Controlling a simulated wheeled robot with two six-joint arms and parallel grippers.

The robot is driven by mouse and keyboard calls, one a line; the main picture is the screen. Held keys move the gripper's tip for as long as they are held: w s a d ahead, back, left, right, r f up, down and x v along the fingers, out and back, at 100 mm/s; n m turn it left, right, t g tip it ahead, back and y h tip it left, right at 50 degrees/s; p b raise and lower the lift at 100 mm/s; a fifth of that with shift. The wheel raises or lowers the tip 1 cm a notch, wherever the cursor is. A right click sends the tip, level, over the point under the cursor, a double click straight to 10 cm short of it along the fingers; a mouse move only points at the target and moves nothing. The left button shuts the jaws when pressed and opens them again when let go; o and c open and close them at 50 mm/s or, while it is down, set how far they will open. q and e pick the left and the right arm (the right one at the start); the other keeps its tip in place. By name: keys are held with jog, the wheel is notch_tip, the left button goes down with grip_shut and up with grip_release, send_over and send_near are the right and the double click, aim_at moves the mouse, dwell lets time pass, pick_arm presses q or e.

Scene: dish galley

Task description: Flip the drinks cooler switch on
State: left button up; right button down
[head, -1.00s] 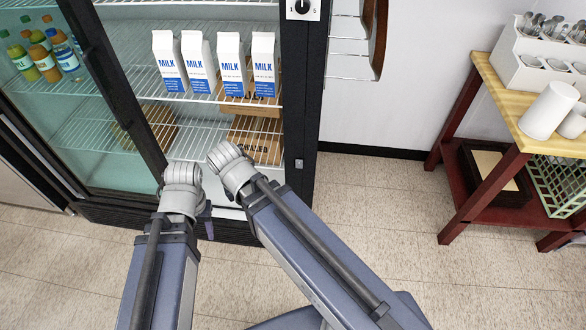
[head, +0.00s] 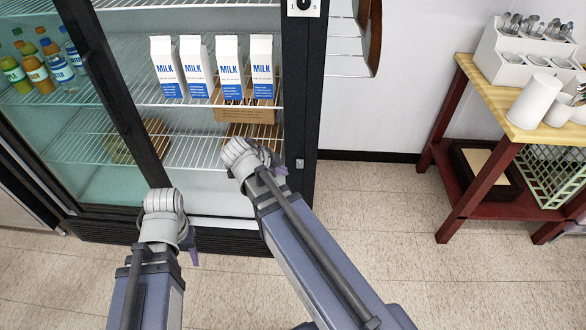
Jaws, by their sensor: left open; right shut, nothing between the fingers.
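The drinks cooler (head: 301,120) stands ahead with a black frame and a glass door at left. A small grey switch (head: 299,163) sits low on its right frame post; its position is too small to tell. My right gripper (head: 276,166) is shut and empty, just left of the switch in the picture and apart from it. Its fingers are mostly hidden behind the wrist. My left gripper (head: 190,246) is open and empty, lower left before the cooler's base, with its fingers largely hidden.
Milk cartons (head: 229,68) and bottles (head: 36,66) stand on the cooler shelves. A dial (head: 303,5) is at the top of the right post. A wooden cart (head: 462,120) with a cutlery holder (head: 525,50) stands at right. The floor between is clear.

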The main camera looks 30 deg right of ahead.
aim_at(297, 164)
jog(key=shift+d, duration=0.1)
dwell(0.3)
jog(key=shift+w+d+f+b, duration=0.95)
jog(key=shift+d+f+b, duration=0.25)
jog(key=shift+d, duration=0.15)
jog(key=shift+w+d+f+b, duration=0.9)
jog(key=shift+d+f+b, duration=0.3)
jog(key=shift+d, duration=0.1)
jog(key=shift+w+d+f+b, duration=0.95)
jog(key=shift+d+f+b, duration=0.25)
jog(key=shift+d, duration=0.15)
